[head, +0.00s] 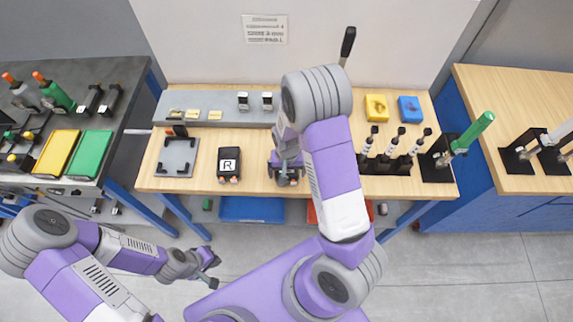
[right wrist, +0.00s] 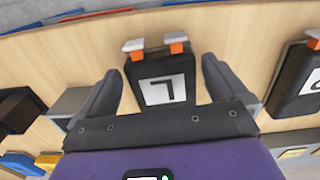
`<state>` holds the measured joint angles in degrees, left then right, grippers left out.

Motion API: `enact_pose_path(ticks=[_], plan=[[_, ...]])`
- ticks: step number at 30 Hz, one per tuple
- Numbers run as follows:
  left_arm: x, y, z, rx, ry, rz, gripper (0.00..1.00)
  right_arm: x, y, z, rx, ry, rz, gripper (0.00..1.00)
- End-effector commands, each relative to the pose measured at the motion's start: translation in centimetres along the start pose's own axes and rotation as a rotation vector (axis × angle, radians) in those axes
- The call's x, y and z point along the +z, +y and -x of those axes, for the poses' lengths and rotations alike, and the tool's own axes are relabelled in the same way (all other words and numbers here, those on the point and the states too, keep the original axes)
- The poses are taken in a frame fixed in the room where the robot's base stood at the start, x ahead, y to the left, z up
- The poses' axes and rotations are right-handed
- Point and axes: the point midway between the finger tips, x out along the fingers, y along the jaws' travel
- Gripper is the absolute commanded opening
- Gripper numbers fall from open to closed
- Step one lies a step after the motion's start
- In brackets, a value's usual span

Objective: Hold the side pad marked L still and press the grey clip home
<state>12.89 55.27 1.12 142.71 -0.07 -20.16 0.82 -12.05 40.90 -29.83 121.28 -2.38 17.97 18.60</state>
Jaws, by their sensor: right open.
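The black side pad marked L (right wrist: 165,89) lies on the wooden bench, its white label facing up, with two orange and pale grey tabs at one edge. My right gripper (right wrist: 162,82) is open above it, one finger on each side, with gaps between fingers and pad. In the head view my right gripper (head: 287,175) and arm hide most of this pad. My left gripper (head: 212,270) hangs low in front of the bench, away from the pad; its jaws look apart and empty. I cannot identify the grey clip with certainty.
A pad marked R (head: 229,165) lies to the left, beside a grey plate (head: 178,158). A grey shelf (head: 200,100) at the back bears small grey-and-black pieces (head: 243,101). Black tool holders (head: 390,164) stand to the right. My right arm crosses the bench.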

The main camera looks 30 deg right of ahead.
Motion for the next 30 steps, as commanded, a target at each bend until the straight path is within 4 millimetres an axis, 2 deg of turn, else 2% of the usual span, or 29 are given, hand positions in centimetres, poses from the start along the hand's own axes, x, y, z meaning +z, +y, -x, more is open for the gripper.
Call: enact_pose_path(ticks=[1, 6, 14, 24, 25, 30], plan=[[0.0, 0.0, -0.1, 0.0, 0.0, 0.0, 0.0, 0.0, 0.0, -0.7, 0.001, -0.001, 0.0, 1.0], [0.0, 0.0, -0.1, 0.0, 0.0, 0.0, 0.0, 0.0, 0.0, -1.6, -0.001, 0.0, 0.001, 1.0], [0.0, 0.0, -0.1, 0.0, 0.001, 0.0, 0.0, 0.0, 0.0, -1.7, -0.001, 0.001, 0.001, 1.0], [0.0, 0.0, -0.1, 0.0, 0.001, 0.0, 0.0, 0.0, -0.1, -1.6, -0.001, 0.001, 0.001, 0.48], [0.0, 0.0, -0.1, 0.0, 0.001, 0.0, 0.0, 0.0, -0.1, -1.6, -0.001, 0.001, 0.001, 0.45], [0.0, 0.0, -0.1, 0.0, 0.001, 0.0, 0.0, 0.0, -0.1, -1.6, -0.001, 0.001, 0.001, 0.45]])
